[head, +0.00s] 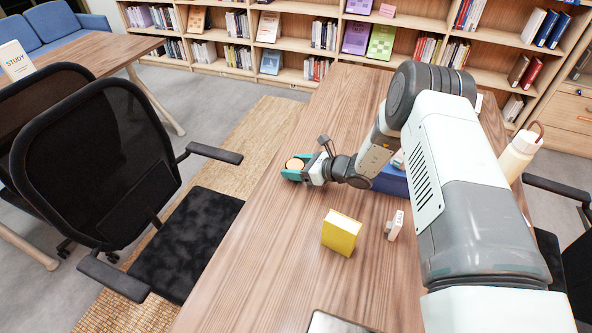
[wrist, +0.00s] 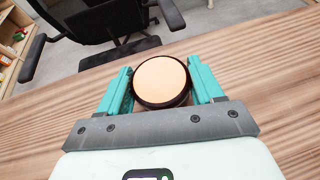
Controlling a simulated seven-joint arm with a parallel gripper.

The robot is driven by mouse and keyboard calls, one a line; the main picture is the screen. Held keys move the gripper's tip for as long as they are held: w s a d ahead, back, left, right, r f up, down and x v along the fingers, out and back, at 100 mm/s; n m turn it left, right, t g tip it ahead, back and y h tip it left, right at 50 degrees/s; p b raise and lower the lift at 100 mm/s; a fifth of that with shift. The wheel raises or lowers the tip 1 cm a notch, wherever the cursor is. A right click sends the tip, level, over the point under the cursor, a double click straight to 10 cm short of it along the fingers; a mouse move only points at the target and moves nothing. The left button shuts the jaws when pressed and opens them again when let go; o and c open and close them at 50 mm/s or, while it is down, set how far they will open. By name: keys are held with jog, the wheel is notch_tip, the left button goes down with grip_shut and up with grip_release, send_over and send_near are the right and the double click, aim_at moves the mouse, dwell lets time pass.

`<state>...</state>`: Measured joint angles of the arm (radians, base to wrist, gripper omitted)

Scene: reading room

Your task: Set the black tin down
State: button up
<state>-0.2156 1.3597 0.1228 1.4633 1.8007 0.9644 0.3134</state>
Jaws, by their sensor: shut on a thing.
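The black tin (wrist: 161,81) is round, with a dark rim and a pale tan top. It sits between the two teal fingers of my gripper (wrist: 163,86) in the wrist view, with a finger on each side. In the head view my gripper (head: 297,174) is shut on the tin (head: 294,164) near the left edge of the wooden table (head: 290,245). The tin's pale top faces up. Its underside is hidden, so I cannot tell whether it touches the table or hangs just above it.
A yellow box (head: 341,233) and a small white object (head: 395,225) stand on the table nearer the camera. A blue object (head: 391,181) is partly behind my arm. A cream bottle (head: 518,155) stands at right. A black chair (head: 150,190) is left of the table. The table's far part is clear.

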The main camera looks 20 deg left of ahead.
jog(key=shift+f, duration=0.75)
jog(key=shift+f, duration=0.1)
jog(key=o, duration=1.1)
